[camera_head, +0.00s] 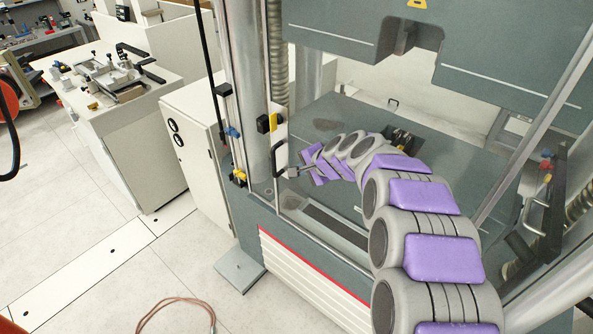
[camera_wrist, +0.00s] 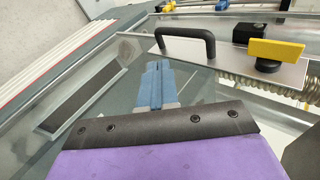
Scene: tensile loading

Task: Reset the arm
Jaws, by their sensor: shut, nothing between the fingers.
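My arm, grey with purple pads, reaches from the lower right into the testing machine's frame in the head view. My gripper (camera_head: 289,172) is at its far end, close to a black door handle (camera_head: 278,158) on the machine's front. In the wrist view my gripper's blue fingers (camera_wrist: 158,72) are pressed together with nothing between them. The black handle (camera_wrist: 186,42) is ahead and to the right of the fingertips there, apart from them in the picture. Its exact distance is hard to tell.
A yellow and black latch (camera_head: 267,122) sits above the handle. The machine's dark upper block (camera_head: 510,75) overhangs the right. Posts and clear door panels stand close around my arm. A white bench (camera_head: 125,110) with fixtures stands at the left, with open floor (camera_head: 75,225) before it.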

